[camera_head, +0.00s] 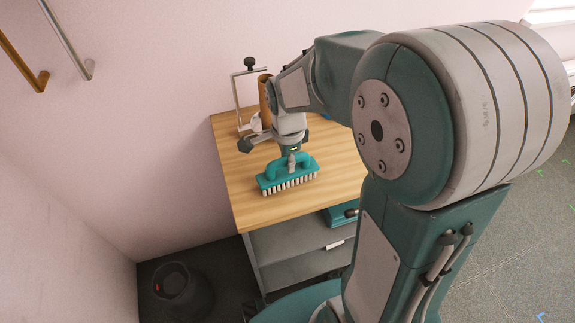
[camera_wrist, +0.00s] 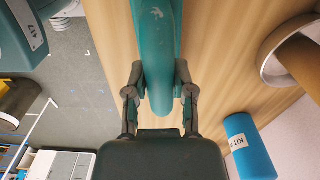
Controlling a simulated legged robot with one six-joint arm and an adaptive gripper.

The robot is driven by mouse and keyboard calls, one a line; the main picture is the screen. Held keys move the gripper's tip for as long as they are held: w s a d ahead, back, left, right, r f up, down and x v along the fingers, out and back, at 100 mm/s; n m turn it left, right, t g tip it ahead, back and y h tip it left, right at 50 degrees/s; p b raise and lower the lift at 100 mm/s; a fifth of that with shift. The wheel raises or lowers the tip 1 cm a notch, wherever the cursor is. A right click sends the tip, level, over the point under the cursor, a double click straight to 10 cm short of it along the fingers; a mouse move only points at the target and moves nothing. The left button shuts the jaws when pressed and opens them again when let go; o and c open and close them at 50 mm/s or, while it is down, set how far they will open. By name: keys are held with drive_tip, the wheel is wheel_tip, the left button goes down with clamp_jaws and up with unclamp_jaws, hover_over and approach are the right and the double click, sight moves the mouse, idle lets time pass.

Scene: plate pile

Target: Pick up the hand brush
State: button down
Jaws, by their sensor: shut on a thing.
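The hand brush (camera_head: 288,175) is teal with pale bristles along its lower edge. In the head view it shows over the wooden tabletop (camera_head: 245,200), bristles down. My gripper (camera_head: 292,158) is above it and shut on its handle. In the wrist view the teal handle (camera_wrist: 156,70) lies between the two fingers of my gripper (camera_wrist: 158,92), which press on it from both sides. Whether the bristles touch the tabletop or hang just above it, I cannot tell. My arm hides the right part of the table in the head view.
A brown cylinder (camera_head: 265,92) and a metal frame with a black knob (camera_head: 249,64) stand at the table's back. A blue cylinder (camera_wrist: 249,146) shows in the wrist view. Grey shelves (camera_head: 290,250) are below the tabletop. A dark bin (camera_head: 182,292) stands on the floor at left.

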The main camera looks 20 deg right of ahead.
drive_tip(key=shift+r, duration=0.55)
wheel_tip(320, 180, up, 2)
drive_tip(key=shift+s+r, duration=0.1)
drive_tip(key=shift+r, duration=0.1)
drive_tip(key=s+d+r, duration=0.2)
drive_tip(key=s+r, duration=0.7)
drive_tip(key=s, duration=0.4)
drive_tip(key=shift+s+d+r, duration=0.2)
drive_tip(key=shift+s+d, duration=0.15)
drive_tip(key=c, duration=1.4)
unclamp_jaws()
